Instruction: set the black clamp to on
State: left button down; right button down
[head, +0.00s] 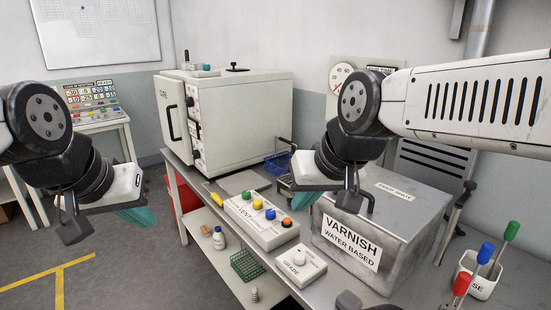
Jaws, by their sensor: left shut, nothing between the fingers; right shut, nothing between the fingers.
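No part is labelled as the black clamp, and I cannot tell for sure which one it is. A small black fitting (237,67) sits on top of the white oven-like cabinet. A lever with a black grip (468,187) stands tilted at the right side of the grey varnish box. I cannot read the setting of either. My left gripper (73,228) is shut and empty, over the floor left of the bench. My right gripper (350,196) is shut and empty, in front of the varnish box's top in the picture, well left of the lever. Whether it touches the box is unclear.
The cabinet (245,118) stands at the back of the bench. A button panel (250,232), a white knob box (300,264) and the varnish box (395,265) fill the middle. A cup (482,284) with coloured-handled tools is at right. The floor at left is mostly clear.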

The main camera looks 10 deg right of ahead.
aim_at(470, 185)
jog(key=z, duration=1.95)
